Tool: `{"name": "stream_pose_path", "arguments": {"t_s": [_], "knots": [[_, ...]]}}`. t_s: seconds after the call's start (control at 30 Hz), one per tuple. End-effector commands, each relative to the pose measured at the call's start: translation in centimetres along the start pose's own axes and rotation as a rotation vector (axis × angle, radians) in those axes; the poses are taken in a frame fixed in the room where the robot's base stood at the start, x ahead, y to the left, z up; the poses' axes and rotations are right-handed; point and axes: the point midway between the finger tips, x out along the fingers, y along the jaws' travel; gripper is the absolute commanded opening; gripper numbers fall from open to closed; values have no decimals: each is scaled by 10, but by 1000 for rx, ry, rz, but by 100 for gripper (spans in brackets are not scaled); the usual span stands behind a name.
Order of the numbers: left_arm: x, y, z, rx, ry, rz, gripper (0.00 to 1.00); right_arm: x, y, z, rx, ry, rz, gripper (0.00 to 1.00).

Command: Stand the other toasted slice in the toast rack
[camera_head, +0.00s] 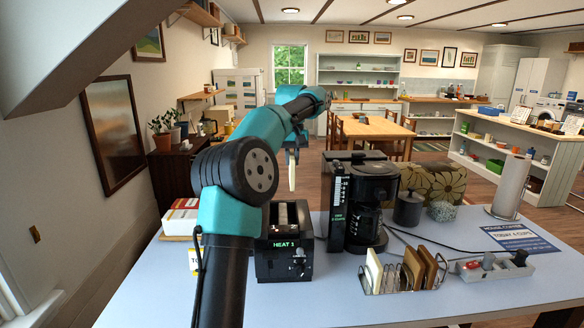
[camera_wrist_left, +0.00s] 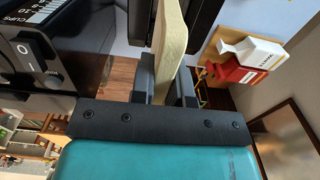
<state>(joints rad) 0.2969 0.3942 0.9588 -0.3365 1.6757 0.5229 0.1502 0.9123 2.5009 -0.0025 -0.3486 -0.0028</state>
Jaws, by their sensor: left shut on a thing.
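My left gripper (camera_head: 291,150) is shut on a pale bread slice (camera_head: 292,176), held upright with its lower end close above the black toaster (camera_head: 286,262). In the left wrist view the slice (camera_wrist_left: 171,32) stands edge-on between the fingers (camera_wrist_left: 163,82). The toaster's display reads HEAT 1; my left arm hides its left side. The wire toast rack (camera_head: 400,290) stands on the table right of the toaster. It holds pale bread (camera_head: 374,270) at its left and browner slices (camera_head: 414,268) at its right. My right gripper is not in view.
A coffee maker (camera_head: 370,205) stands right of the toaster, behind the rack. A dark canister (camera_head: 408,208), a power strip (camera_head: 495,266) with a cable, and a paper-towel roll (camera_head: 509,187) are further right. Red and white boxes (camera_head: 181,217) stand at the left.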

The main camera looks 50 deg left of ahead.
Motion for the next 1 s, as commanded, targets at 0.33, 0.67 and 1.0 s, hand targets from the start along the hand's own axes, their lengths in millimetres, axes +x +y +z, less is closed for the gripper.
{"name": "stream_pose_path", "arguments": {"t_s": [0.33,0.67,1.0], "knots": [[-14,0,0,0,-1,0,2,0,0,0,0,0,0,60],[-8,12,4,48,-1,0,2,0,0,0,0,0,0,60],[34,85,40,370,-3,-1,2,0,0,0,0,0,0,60]]}}
